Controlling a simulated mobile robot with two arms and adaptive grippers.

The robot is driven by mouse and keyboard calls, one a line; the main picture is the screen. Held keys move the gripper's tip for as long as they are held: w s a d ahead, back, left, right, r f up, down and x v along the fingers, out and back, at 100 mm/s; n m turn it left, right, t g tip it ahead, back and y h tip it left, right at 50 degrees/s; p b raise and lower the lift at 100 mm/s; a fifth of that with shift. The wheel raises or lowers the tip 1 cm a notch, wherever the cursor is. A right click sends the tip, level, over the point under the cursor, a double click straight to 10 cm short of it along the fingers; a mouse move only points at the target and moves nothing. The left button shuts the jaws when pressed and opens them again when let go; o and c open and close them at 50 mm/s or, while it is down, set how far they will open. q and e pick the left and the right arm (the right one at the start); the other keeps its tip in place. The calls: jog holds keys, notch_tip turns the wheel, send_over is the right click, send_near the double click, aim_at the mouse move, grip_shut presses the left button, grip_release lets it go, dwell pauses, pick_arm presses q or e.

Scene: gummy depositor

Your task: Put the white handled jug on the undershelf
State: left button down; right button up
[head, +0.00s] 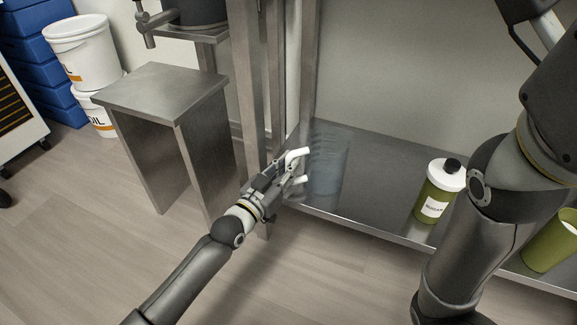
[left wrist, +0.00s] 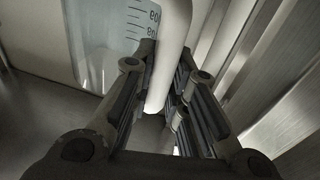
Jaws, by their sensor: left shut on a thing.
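The white handled jug (head: 327,166) has a clear, see-through body and a white handle. It is upright at the left end of the steel undershelf (head: 375,188); I cannot tell whether its base touches the shelf. My left gripper (head: 293,166) is at the jug's left side, shut on the handle. In the left wrist view the fingers (left wrist: 160,90) are on both sides of the white handle (left wrist: 172,50), and the jug's body with graduation marks (left wrist: 108,40) is beyond. My right arm crosses the right side of the head view, but its gripper is out of frame.
A green bottle (head: 437,192) with a white top and black cap stands on the undershelf to the right. A green container (head: 550,240) is farther right. Steel posts (head: 248,80) rise behind my left gripper. A steel stand (head: 163,92) and white buckets (head: 85,52) are left.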

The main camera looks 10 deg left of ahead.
pick_arm(q)
jog(key=c, duration=1.4)
grip_release()
jog(key=shift+f, duration=0.1)
